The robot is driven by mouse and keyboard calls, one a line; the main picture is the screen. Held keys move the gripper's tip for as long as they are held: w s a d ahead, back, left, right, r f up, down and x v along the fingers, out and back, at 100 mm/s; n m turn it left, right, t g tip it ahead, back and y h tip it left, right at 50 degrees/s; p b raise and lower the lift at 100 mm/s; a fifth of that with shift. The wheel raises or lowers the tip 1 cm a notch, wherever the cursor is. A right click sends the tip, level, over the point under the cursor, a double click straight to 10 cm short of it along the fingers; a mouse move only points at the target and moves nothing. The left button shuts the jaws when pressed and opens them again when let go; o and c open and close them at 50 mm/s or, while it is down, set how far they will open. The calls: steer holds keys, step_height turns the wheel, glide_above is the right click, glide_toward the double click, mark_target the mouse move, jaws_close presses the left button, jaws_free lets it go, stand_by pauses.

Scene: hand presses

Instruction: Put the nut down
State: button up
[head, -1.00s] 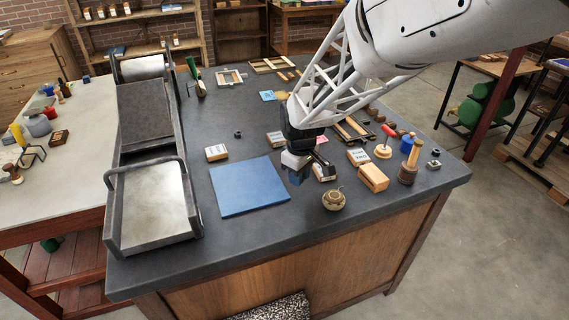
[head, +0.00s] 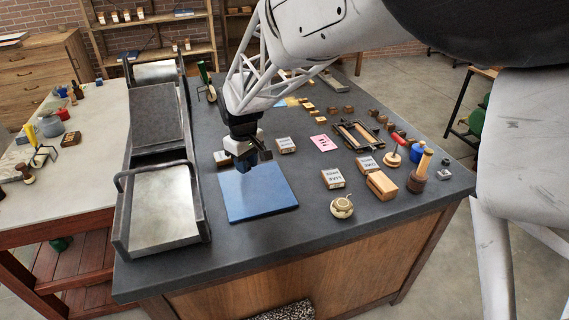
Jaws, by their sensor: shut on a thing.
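My gripper (head: 243,166) points down over the upper left part of the blue mat (head: 262,200). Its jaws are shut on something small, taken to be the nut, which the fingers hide. I cannot tell whether the jaws touch the mat or hover just above it. Another small grey metal piece, which looks like a nut, (head: 444,174) sits at the right end of the dark bench top (head: 300,238).
A press bed with a metal plate (head: 163,207) stands left of the mat. Labelled blocks (head: 333,179), a round tin (head: 342,207), a wooden block (head: 381,185) and a wooden-handled tool (head: 420,172) stand to the right. A pink card (head: 323,143) lies behind. The mat's front is clear.

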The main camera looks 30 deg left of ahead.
mark_target(249, 191)
stand_by(0.3)
steer(key=shift+f, duration=2)
steer(key=shift+f, duration=2)
steer(key=shift+f, duration=0.1)
steer(key=o, duration=0.9)
steer(key=shift+o, duration=0.2)
step_height(249, 191, up, 12)
steer(key=shift+r, duration=0.1)
